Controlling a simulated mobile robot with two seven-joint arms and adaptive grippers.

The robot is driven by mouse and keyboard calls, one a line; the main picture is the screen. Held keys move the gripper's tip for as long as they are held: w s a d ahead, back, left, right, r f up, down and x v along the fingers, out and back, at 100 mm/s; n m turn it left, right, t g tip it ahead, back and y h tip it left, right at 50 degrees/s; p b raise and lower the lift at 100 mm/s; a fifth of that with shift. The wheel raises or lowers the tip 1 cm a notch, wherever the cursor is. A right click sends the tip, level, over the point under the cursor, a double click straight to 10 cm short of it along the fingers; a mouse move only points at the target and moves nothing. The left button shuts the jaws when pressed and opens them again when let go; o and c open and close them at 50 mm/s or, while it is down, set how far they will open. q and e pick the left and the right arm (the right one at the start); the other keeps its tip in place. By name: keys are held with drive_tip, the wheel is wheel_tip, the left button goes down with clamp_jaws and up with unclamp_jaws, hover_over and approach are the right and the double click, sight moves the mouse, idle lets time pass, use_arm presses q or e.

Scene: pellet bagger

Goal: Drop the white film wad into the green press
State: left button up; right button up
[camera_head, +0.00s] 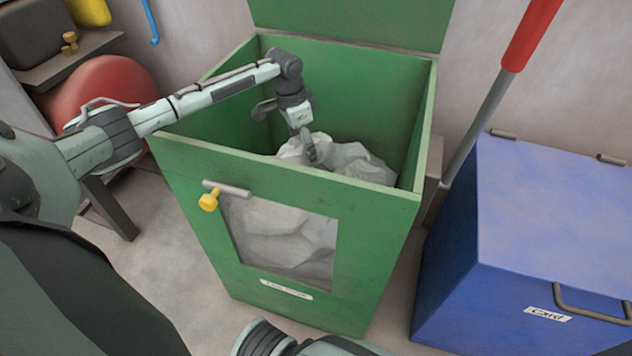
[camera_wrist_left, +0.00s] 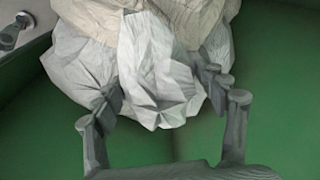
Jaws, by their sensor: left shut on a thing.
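The green press (camera_head: 372,235) stands open at the top in the middle of the head view, its lid raised behind. My left gripper (camera_head: 308,150) reaches down inside it, over the white film. It is shut on the white film wad (camera_head: 292,151), which shows crumpled between the two fingers in the left wrist view (camera_wrist_left: 152,75). More pale film (camera_head: 358,164) lies beside and below the wad inside the press. Whether the wad touches this film is hard to tell. My right gripper is out of view.
The press walls (camera_head: 428,125) stand close around my left gripper. Film also shows through the front window (camera_head: 280,240). A yellow knob (camera_head: 208,201) juts from the front. A blue lidded box (camera_head: 550,215) and a red-handled pole (camera_head: 530,38) stand at right; a red rounded object (camera_head: 100,90) at left.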

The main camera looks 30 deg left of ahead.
use_arm(q)
drive_tip(key=shift+f, duration=0.7)
drive_tip(key=o, duration=1.2)
drive_tip(key=r, duration=0.4)
drive_tip(key=s+r, duration=0.1)
drive_tip(key=r, duration=0.3)
drive_tip(key=a+r, duration=0.1)
drive_tip(key=r, duration=0.3)
drive_tip(key=shift+s, duration=0.25)
